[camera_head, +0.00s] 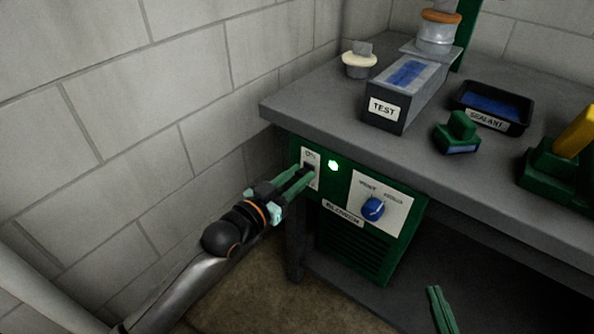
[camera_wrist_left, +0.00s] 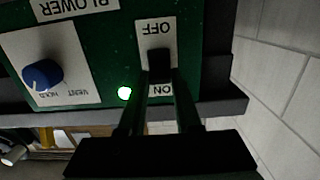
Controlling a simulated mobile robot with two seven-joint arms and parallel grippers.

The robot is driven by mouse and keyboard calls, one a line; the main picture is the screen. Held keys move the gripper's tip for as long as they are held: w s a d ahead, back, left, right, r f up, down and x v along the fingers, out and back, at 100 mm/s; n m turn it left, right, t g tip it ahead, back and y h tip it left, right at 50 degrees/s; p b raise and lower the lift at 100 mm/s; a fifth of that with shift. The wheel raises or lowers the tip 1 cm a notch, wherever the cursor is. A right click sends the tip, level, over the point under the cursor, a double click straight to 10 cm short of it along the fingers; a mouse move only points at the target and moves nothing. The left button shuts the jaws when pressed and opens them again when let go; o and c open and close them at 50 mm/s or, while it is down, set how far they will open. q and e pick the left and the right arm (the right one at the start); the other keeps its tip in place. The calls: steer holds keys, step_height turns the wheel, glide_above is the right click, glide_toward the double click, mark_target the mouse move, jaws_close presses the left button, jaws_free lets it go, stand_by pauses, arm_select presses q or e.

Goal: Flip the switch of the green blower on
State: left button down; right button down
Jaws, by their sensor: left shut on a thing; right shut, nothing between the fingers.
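The green blower (camera_head: 390,245) is mounted under the bench's front edge. Its black switch (camera_wrist_left: 159,66) sits on a white plate marked ON and OFF, which appears upside down in the left wrist view. My left gripper (camera_head: 308,174) is shut on the switch, with one finger on each side of it. The fingers partly hide the plate in the head view. My right gripper (camera_head: 440,309) is shut and empty at the bottom, low and right of the blower.
A blue knob (camera_head: 372,208) is on the blower panel. The bench (camera_head: 330,110) holds a grey TEST duct (camera_head: 385,108), a black SEALANT tray (camera_head: 525,122) and green items (camera_head: 458,133). A block wall (camera_head: 120,100) runs close on the left.

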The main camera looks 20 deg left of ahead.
arm_select(q)
steer(key=shift+r+g+p, duration=0.2)
steer(key=shift+g+p, duration=0.2)
steer(key=shift+p, duration=0.85)
arm_select(e)
steer(key=s+f+g, duration=0.3)
steer(key=f, duration=0.3)
steer(key=s+f+m+g+h, duration=0.1)
steer(key=s+f+g, duration=0.2)
steer(key=f, duration=0.3)
steer(key=shift+s+a+f+m+g, duration=0.2)
steer(key=shift+s+f+m+g, duration=0.15)
steer(key=shift+s, duration=0.4)
arm_select(q)
steer(key=c, duration=0.6)
jaws_free()
steer(key=p+v, duration=0.2)
steer(key=v, duration=1)
steer(key=shift+s, duration=0.25)
arm_select(e)
steer(key=shift+w+a+r, duration=0.15)
steer(key=shift+r, duration=0.6)
arm_select(q)
steer(key=shift+r, duration=0.1)
arm_select(e)
steer(key=shift+r, duration=0.15)
